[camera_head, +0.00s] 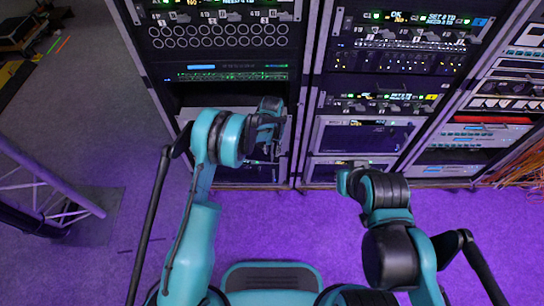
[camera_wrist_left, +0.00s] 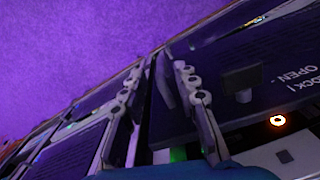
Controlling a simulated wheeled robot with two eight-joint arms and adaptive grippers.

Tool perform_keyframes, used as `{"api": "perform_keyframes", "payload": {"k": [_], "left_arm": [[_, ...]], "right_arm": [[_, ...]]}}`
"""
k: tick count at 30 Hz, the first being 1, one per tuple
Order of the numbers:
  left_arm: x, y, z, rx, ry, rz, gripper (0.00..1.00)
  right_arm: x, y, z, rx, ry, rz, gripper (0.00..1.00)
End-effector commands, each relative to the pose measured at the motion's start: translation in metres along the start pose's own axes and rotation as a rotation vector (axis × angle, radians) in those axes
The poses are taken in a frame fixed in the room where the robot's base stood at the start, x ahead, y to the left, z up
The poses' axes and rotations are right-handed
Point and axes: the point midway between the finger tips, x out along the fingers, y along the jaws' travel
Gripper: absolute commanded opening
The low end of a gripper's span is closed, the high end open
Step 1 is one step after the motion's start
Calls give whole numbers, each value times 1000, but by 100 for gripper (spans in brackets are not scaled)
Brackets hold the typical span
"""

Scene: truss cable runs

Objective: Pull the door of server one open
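A dark front panel (camera_wrist_left: 245,75) fills the right of the left wrist view, with upside-down print that includes "OPEN" and "LOCK", and a small block-like knob (camera_wrist_left: 240,83). No label shows that it is server one. In the head view, a grey-framed unit (camera_head: 186,116) low in the left rack is partly hidden by my left arm. My left gripper (camera_head: 268,118) is at this unit. In the wrist view its two fingers (camera_wrist_left: 160,78) stand apart, with a dark edge between them; I cannot tell whether they touch it. My right arm's end (camera_head: 350,182) is low before the right rack; its fingers are not clear.
The right rack holds a similar grey-framed unit (camera_head: 318,140). Rack gear with lit displays (camera_head: 220,28) stands above. A truss leg (camera_head: 70,205) is at the left, and orange cables (camera_head: 522,172) lie at the far right. The purple floor (camera_head: 300,225) before the racks is clear.

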Motion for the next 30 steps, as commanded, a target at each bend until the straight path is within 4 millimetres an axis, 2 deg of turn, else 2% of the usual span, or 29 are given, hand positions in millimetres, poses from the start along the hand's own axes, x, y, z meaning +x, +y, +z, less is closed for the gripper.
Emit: {"api": "perform_keyframes", "payload": {"k": [1, 6, 15, 16, 19, 30], "left_arm": [[13, 0, 0, 0, 0, 0, 30], [37, 0, 0, 0, 0, 0, 30], [42, 0, 0, -1, 1, 0, 30], [42, 0, 0, -1, 1, 0, 27], [41, 0, 0, 0, 1, 0, 1], [41, 1, 3, 14, 1, -1, 0]], "right_arm": [[6, 0, 4, 0, 0, 0, 0], [14, 0, 10, 0, 0, 0, 0], [14, 0, 10, 0, 0, 0, 0], [14, 0, 10, 0, 0, 0, 0], [14, 0, 10, 0, 0, 0, 0], [14, 0, 10, 0, 0, 0, 0]]}}
